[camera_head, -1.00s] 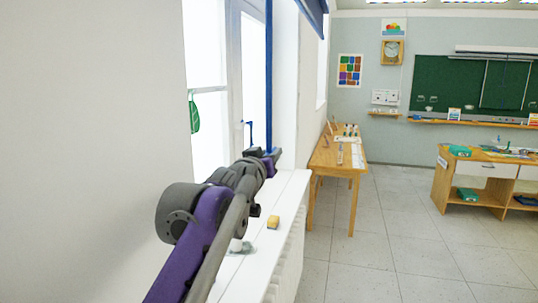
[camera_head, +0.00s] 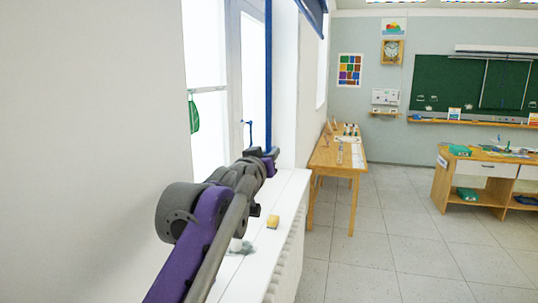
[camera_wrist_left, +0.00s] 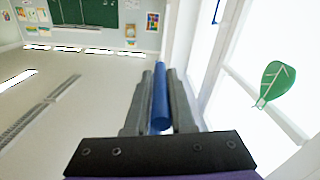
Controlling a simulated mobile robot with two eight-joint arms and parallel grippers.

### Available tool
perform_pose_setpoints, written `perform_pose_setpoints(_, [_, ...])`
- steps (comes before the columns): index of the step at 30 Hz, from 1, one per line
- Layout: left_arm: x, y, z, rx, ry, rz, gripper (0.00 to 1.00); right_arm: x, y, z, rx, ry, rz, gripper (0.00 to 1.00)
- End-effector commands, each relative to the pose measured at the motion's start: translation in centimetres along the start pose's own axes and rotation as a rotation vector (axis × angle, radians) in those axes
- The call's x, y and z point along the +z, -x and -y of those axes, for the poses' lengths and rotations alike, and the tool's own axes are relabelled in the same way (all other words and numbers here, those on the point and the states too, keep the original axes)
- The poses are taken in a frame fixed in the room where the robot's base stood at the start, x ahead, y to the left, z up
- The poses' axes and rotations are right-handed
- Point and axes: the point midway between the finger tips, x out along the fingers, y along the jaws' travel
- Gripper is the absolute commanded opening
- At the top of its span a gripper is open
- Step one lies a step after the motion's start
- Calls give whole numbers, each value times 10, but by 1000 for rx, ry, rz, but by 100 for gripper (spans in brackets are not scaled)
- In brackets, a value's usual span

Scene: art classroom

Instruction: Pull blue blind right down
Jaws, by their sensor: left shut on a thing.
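A narrow upright blue strip (camera_head: 268,70) runs down beside the window from the top of the head view to my left gripper (camera_head: 268,157). I cannot tell if it is a rod or the blind seen edge-on. A dark blue blind (camera_head: 313,14) shows at the top edge, cut off by the frame. In the left wrist view, my left gripper (camera_wrist_left: 160,78) is shut on a blue rod-like piece (camera_wrist_left: 160,105) between its two grey fingers. Its link to the blind is hidden. My right gripper is not in view.
The white windowsill (camera_head: 285,205) lies below my left arm, with a yellow block (camera_head: 273,222) and a greyish item (camera_head: 241,247) on it. A green leaf-shaped piece (camera_head: 194,116) hangs at the window.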

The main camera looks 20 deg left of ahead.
Motion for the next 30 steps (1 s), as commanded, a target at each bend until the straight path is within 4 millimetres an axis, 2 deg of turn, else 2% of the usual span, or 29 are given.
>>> perform_pose_setpoints(20, [4, 0, 2, -2, 2, 1, 0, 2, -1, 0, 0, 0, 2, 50])
perform_pose_setpoints(23, [14, 0, 4, -2, 3, 2, 0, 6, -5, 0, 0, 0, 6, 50])
perform_pose_setpoints(26, [32, 0, 7, -3, 3, 4, 0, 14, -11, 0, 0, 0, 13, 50])
perform_pose_setpoints(30, [71, 0, 15, -3, 3, 7, 0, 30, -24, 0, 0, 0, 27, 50])
